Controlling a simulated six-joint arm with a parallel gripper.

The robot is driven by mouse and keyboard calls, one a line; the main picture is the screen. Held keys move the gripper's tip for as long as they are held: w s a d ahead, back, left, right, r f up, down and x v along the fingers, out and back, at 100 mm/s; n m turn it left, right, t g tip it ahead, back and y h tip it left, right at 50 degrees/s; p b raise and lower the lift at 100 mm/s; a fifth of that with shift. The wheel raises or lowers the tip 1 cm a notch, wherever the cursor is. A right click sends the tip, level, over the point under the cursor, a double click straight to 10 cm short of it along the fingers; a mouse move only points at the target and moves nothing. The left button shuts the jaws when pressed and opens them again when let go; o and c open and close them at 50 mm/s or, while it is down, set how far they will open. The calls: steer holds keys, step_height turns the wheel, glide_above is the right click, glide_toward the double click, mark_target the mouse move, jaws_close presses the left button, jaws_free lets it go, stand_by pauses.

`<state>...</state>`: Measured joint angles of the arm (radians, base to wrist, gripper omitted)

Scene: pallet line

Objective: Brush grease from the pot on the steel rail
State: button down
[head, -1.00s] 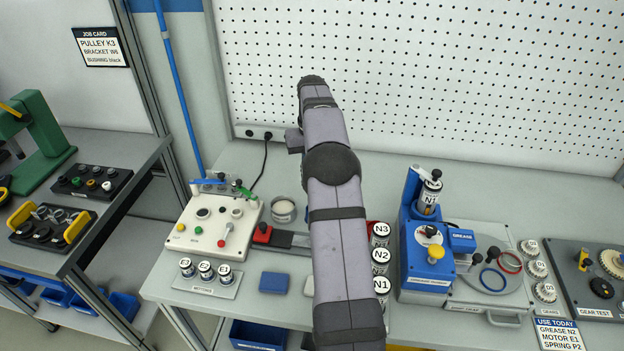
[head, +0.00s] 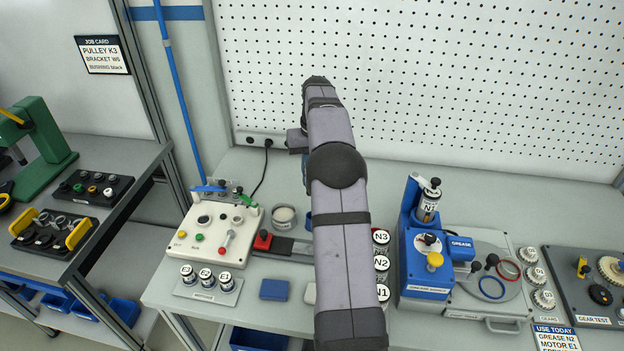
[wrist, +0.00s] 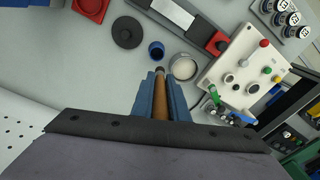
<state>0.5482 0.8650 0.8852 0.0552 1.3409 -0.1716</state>
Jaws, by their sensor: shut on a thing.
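My gripper (wrist: 160,100) is shut on a brush with a brown wooden handle (wrist: 160,103); its dark far end points toward the bench, beside a small blue cup (wrist: 156,49). Contact with the bench cannot be told. The round pot (wrist: 184,67), with pale contents, stands just right of the brush in the wrist view, apart from it. It also shows in the head view (head: 284,217). The steel rail (wrist: 173,13) lies beyond the pot, with a red block (wrist: 217,42) at one end. In the head view my arm hides my gripper and part of the rail (head: 301,248).
A cream control panel (wrist: 246,67) with knobs and levers stands close to the pot. A dark disc (wrist: 127,32) and a red tray (wrist: 91,8) lie on the other side. Bench around the pot is mostly clear. A pegboard (head: 430,90) stands behind.

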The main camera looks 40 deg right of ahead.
steer(key=s+a+r+t+p, duration=0.1)
steer(key=s+a+p, duration=0.15)
steer(key=a, duration=0.25)
steer(key=w+f+t, duration=0.2)
steer(key=w+f, duration=0.1)
steer(key=w, duration=0.3)
steer(key=shift+a+f+y, duration=0.35)
steer(key=shift+f+y, duration=0.05)
steer(key=shift+w, duration=0.1)
steer(key=shift+f+b, duration=2.15)
steer(key=shift+f, duration=0.85)
steer(key=shift+f+b, duration=0.5)
steer(key=shift+f, duration=0.2)
